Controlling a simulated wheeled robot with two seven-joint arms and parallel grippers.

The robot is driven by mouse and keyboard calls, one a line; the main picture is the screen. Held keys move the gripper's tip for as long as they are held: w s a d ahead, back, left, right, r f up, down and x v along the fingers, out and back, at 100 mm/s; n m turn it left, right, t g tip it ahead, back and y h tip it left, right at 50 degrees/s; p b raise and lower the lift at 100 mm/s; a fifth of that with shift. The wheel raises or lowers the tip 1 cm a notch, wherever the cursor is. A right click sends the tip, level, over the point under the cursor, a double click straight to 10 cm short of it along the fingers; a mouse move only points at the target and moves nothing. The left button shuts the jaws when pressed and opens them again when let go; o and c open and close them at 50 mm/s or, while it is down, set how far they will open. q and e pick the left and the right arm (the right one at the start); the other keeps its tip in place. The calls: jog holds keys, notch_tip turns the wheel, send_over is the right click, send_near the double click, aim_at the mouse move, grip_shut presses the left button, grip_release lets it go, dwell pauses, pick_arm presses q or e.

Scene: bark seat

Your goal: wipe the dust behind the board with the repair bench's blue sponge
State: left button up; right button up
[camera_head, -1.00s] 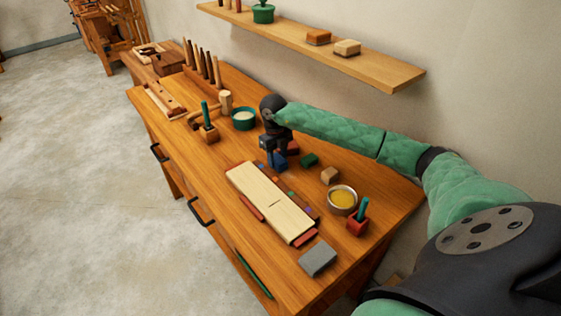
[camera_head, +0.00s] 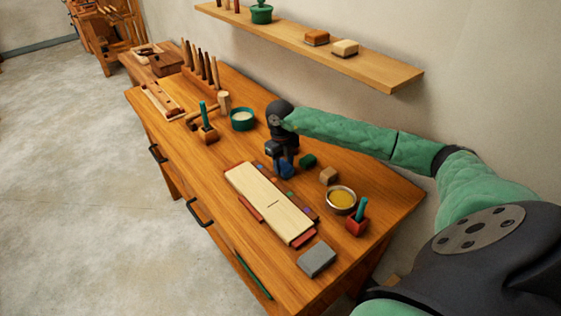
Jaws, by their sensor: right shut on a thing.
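The pale wooden board (camera_head: 268,203) lies flat on the wooden bench, with dark red blocks along its edges. Small coloured specks (camera_head: 291,194) lie on the bench along the board's back edge; some are hidden by my gripper. My right gripper (camera_head: 284,164) points down behind the board. It is shut on the blue sponge (camera_head: 287,172), which is partly covered by the fingers and sits at or just above the bench top; I cannot tell whether it touches. My left gripper is not in view.
A green block (camera_head: 307,160), a tan block (camera_head: 328,175), a bowl of yellow stuff (camera_head: 341,199) and a red holder (camera_head: 357,222) stand to the right. A grey block (camera_head: 317,259) lies at the near end. A wall shelf (camera_head: 370,66) hangs above.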

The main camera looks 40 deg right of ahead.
jog(key=shift+s, duration=0.35)
jog(key=shift+w+a+f+b, duration=0.1)
jog(key=shift+w+b, duration=0.5)
jog(key=shift+w, duration=0.65)
jog(key=shift+w+a+b, duration=0.1)
jog(key=shift+w+b, duration=0.5)
jog(key=shift+w, duration=0.6)
jog(key=shift+s, duration=0.1)
jog(key=shift+s+d, duration=0.15)
jog(key=shift+s, duration=1.05)
jog(key=shift+s+d, duration=0.1)
jog(key=shift+s, duration=1.1)
jog(key=shift+w+a+r+b, duration=0.1)
jog(key=shift+w+b, duration=0.35)
jog(key=shift+w, duration=0.85)
jog(key=shift+w+a+r+b, duration=0.1)
jog(key=shift+w+b, duration=0.3)
jog(key=shift+w, duration=0.9)
notch_tip(320, 180, up, 6)
jog(key=p, duration=0.1)
jog(key=shift+p, duration=0.4)
